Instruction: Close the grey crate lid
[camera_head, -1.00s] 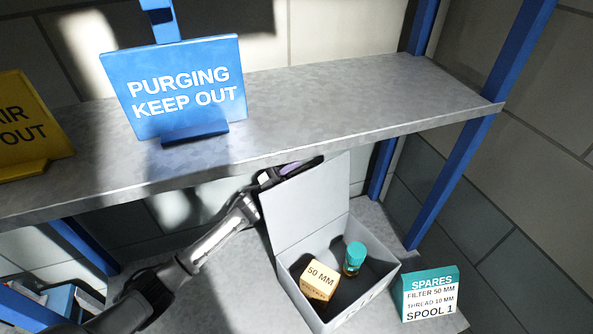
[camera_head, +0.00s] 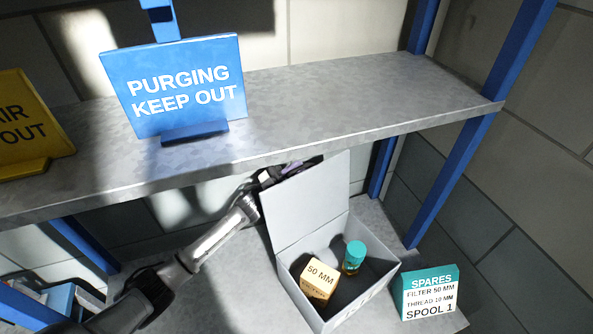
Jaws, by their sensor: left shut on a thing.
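The grey crate (camera_head: 308,308) stands on the lower shelf with its lid (camera_head: 308,208) raised, nearly upright, at the back left side. Inside the crate lie a tan box marked 50 MM (camera_head: 319,280) and a small jar with a teal cap (camera_head: 354,256). My left gripper (camera_head: 287,171) is at the lid's upper left edge, shut on the lid. Its fingers are partly hidden behind the lid, so the exact contact does not show. My right gripper is not in view.
The upper shelf (camera_head: 330,100) overhangs close above the lid and my left gripper. It carries a blue PURGING KEEP OUT sign (camera_head: 180,90) and a yellow sign (camera_head: 28,125). A SPARES card (camera_head: 430,293) stands right of the crate. Blue posts (camera_head: 450,180) flank the shelves.

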